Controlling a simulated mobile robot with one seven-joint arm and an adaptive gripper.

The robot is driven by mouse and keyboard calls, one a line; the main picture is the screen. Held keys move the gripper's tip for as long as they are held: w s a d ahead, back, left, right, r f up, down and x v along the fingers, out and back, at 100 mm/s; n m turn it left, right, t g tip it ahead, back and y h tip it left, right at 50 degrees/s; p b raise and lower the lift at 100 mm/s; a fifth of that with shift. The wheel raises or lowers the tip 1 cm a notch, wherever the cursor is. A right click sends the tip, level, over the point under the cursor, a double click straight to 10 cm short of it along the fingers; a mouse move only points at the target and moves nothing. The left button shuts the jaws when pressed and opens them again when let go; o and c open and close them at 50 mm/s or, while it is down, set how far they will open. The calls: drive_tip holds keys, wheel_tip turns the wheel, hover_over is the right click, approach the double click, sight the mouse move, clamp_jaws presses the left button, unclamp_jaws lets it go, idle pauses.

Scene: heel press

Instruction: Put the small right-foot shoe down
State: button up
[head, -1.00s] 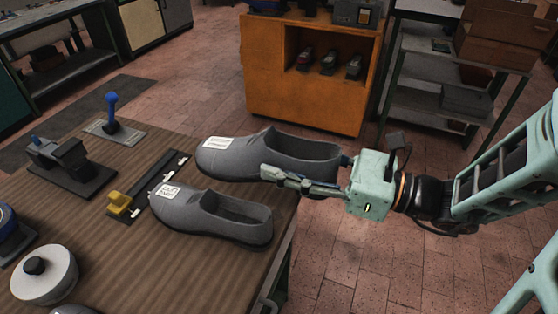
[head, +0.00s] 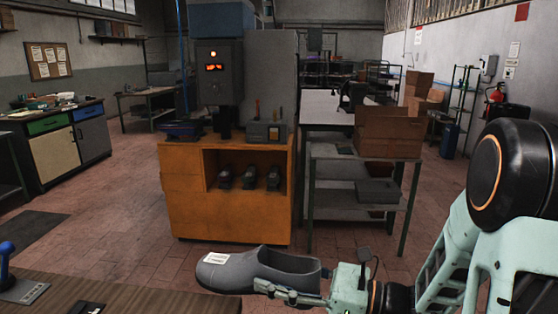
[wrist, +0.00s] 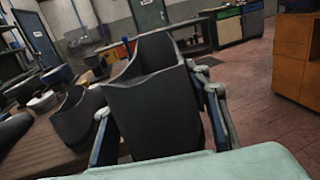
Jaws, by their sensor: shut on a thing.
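A grey slip-on shoe (head: 238,270) with a white label on its toe is held in my gripper (head: 290,294) at the bottom of the head view. The label is too small to read. The toe points left. In the wrist view the heel of this shoe (wrist: 155,115) fills the middle, between the two fingers of my gripper (wrist: 160,135). A second grey shoe (wrist: 78,118) stands on the wooden table (wrist: 40,148), left of the held one and apart from it. The underside of the held shoe is hidden.
An orange cabinet (head: 186,205) with several dark shoes in its niche stands beyond the held shoe. A metal shelf (head: 345,172) with a cardboard box (head: 388,133) is to its right. A blue-knobbed tool (head: 8,262) stands on the table at lower left. Brick floor between is clear.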

drive_tip(key=w+d+f+m+t+h, duration=0.1)
drive_tip(key=w+d+f+m+t, duration=0.15)
drive_tip(key=d+f, duration=0.35)
drive_tip(key=w+d+f+m+t+h, duration=0.1)
drive_tip(key=w+d+f+t, duration=0.2)
drive_tip(key=d, duration=0.5)
wheel_tip(320, 180, up, 10)
drive_tip(key=w+p, duration=0.1)
drive_tip(key=p, duration=1.5)
drive_tip(key=shift+w+d+f+g+h+p, duration=0.15)
drive_tip(key=shift+w+f+g+h+p, duration=0.15)
drive_tip(key=shift+g, duration=0.15)
